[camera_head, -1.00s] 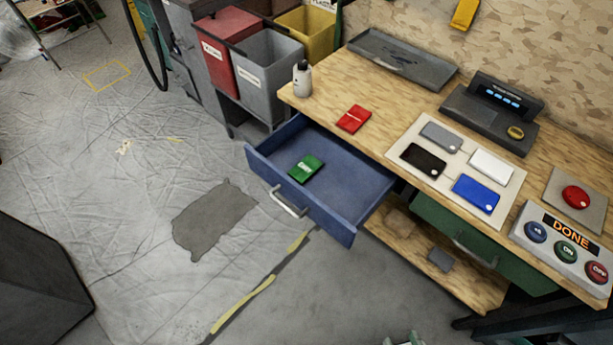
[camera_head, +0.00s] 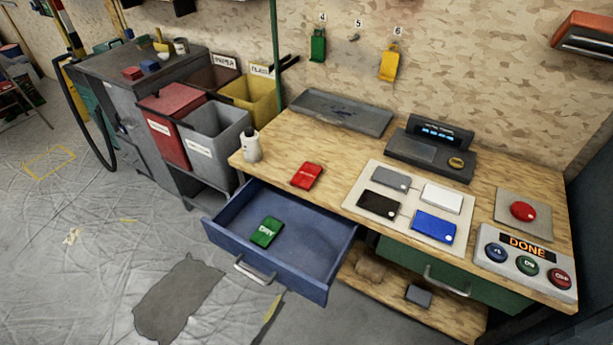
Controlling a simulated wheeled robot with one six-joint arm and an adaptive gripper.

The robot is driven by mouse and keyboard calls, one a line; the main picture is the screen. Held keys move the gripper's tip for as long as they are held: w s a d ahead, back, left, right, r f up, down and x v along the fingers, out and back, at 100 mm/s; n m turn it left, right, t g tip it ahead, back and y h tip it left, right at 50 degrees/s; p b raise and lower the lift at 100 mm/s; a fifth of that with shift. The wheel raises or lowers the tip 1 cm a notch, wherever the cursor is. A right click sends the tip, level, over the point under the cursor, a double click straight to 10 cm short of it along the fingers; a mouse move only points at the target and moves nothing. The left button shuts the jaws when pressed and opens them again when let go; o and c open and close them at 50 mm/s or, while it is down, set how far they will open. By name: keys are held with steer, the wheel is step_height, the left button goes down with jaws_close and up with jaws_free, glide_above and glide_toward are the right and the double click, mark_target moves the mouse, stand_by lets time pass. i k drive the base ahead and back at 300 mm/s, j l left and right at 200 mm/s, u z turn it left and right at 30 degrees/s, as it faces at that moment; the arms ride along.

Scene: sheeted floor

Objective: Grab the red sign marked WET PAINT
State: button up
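A small flat red sign (camera_head: 307,175) lies on the wooden workbench (camera_head: 270,150), near its front edge and behind the open drawer. It has lettering that is too small to read, so I cannot confirm WET PAINT. A similar green sign (camera_head: 267,232) with pale lettering lies inside the open blue drawer (camera_head: 318,290). No other red sign of this shape shows clearly. My gripper is not in view.
A white bottle (camera_head: 251,146) stands left of the red sign. To its right is a board (camera_head: 382,218) with several coloured plates. A grey tray (camera_head: 341,114) lies behind. The drawer juts out over the floor. Bins (camera_head: 215,145) stand left of the bench.

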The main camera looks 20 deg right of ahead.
mark_target(305, 176)
steer(key=l+u, duration=0.2)
steer(key=u, duration=0.25)
steer(key=l+u, duration=0.25)
steer(key=u, duration=0.15)
steer(key=z, duration=0.4)
steer(key=i+l+z, duration=0.1)
steer(key=z, duration=0.75)
steer(key=i+z, duration=0.1)
steer(key=z, duration=0.35)
steer(key=k+j+z, duration=0.1)
steer(key=j+z, duration=0.3)
steer(key=i+l+u, duration=0.2)
steer(key=l, duration=0.15)
steer(key=k, duration=0.05)
